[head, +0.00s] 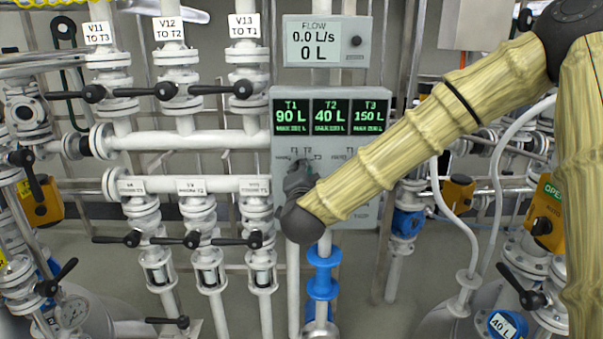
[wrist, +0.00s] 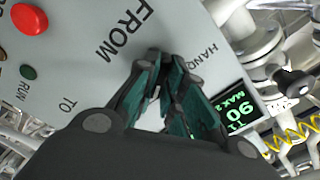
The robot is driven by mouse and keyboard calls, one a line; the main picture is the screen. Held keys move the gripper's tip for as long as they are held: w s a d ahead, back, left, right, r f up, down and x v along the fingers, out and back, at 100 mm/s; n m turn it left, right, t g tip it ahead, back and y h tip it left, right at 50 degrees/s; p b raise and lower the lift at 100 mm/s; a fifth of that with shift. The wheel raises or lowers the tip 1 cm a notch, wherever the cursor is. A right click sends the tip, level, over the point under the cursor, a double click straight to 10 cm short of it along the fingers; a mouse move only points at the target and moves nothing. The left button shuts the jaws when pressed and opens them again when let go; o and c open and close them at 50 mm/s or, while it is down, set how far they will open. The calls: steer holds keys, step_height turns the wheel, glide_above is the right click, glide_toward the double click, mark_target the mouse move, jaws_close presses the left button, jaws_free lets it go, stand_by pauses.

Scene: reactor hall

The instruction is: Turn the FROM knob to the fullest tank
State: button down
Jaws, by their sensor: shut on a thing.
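The control panel (head: 350,205) carries three tank displays: T1 (head: 291,116) reads 90 L, T2 (head: 332,116) reads 40 L and T3 (head: 370,116) reads 150 L, the highest. My gripper (head: 299,176) is at the panel's left side, below T1. In the wrist view my gripper (wrist: 170,72) is shut on the FROM knob, beside the FROM lettering (wrist: 125,30). The fingers cover most of the knob, so its pointer direction cannot be told. The T1 display (wrist: 238,112) also shows in the wrist view.
A flow meter (head: 326,41) above reads 0.0 L/s and 0 L. A red button (wrist: 29,19) and a dark green RUN button (wrist: 28,72) are on the panel. White pipes with black-handled valves (head: 245,88) stand close on the left. My arm hides the panel's right part.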

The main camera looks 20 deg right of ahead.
steer(key=shift+d, duration=0.1)
steer(key=c, duration=1.5)
jaws_free()
steer(key=shift+s, duration=0.15)
steer(key=v, duration=1.1)
steer(key=shift+s, duration=0.35)
